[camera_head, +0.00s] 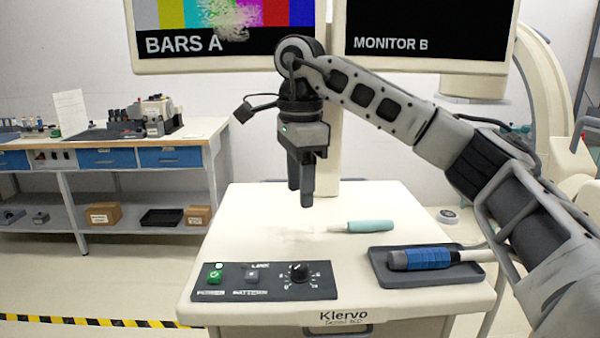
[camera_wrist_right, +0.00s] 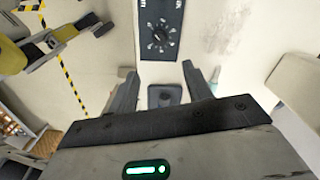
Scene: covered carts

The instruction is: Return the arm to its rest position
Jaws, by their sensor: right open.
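My right arm (camera_head: 380,105) reaches in from the right and bends over the cart (camera_head: 225,235). Its gripper (camera_head: 300,192) points down above the cart top, behind the control panel, and touches nothing that I can see. In the right wrist view the two fingers (camera_wrist_right: 160,72) stand apart with nothing held between them. The panel's dial (camera_wrist_right: 160,40) shows beyond them. My left gripper is not in view in the head view.
On the cart lie a control panel (camera_head: 262,283), a teal-handled tool (camera_head: 368,226) and a dark tray (camera_head: 378,272) with a blue-handled probe (camera_head: 420,259). Two monitors (camera_head: 225,40) stand behind, close to my arm's bend. A workbench (camera_head: 100,160) stands at left.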

